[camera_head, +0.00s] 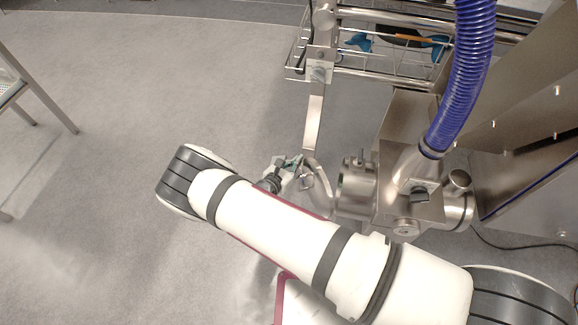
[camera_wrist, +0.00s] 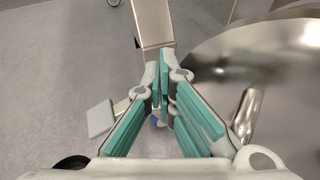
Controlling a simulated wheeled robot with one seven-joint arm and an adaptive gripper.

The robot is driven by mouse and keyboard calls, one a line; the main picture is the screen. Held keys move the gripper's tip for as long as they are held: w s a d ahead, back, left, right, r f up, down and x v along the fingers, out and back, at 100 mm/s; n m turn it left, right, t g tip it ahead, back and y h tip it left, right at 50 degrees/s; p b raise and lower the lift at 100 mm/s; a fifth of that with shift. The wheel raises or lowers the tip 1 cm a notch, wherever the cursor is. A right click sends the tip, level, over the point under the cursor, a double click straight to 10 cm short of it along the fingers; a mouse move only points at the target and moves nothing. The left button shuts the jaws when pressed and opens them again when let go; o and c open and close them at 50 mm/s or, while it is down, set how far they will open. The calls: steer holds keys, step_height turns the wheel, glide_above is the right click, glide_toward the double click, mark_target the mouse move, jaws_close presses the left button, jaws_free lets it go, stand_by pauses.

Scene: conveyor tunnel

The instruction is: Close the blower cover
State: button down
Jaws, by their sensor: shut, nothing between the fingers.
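The blower is a shiny metal housing (camera_head: 355,190) right of centre in the head view, below a blue hose. A thin curved metal piece (camera_head: 322,184) stands at its left end; it looks like the blower cover seen nearly edge-on. In the wrist view a large round shiny metal face (camera_wrist: 270,62), probably this cover, fills the right side, with a short metal bar (camera_wrist: 245,115) on it. My gripper (camera_head: 292,166) is beside the left of the curved piece. In the wrist view its teal-padded fingers (camera_wrist: 168,62) meet at the tips, shut and empty. I cannot tell whether they touch the cover.
An upright metal post (camera_head: 314,115) stands just beyond my gripper. A wire basket (camera_head: 375,62) with blue items hangs at the back. The blue hose (camera_head: 468,75) rises at the right beside metal panels. The grey floor at the left is clear, apart from a chair or frame (camera_head: 45,90).

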steer(key=w+d+m+g+h, duration=0.1)
steer(key=w+d, duration=0.3)
steer(key=d, duration=0.8)
steer(key=shift+m+h, duration=0.4)
steer(key=shift+h, duration=0.2)
steer(key=w+a+r+p, duration=0.1)
steer(key=w+a+r, duration=0.1)
steer(key=a, duration=1.3)
steer(key=shift+a+r+y, duration=0.25)
steer(key=shift+r+y, duration=0.05)
steer(key=shift+r, duration=0.15)
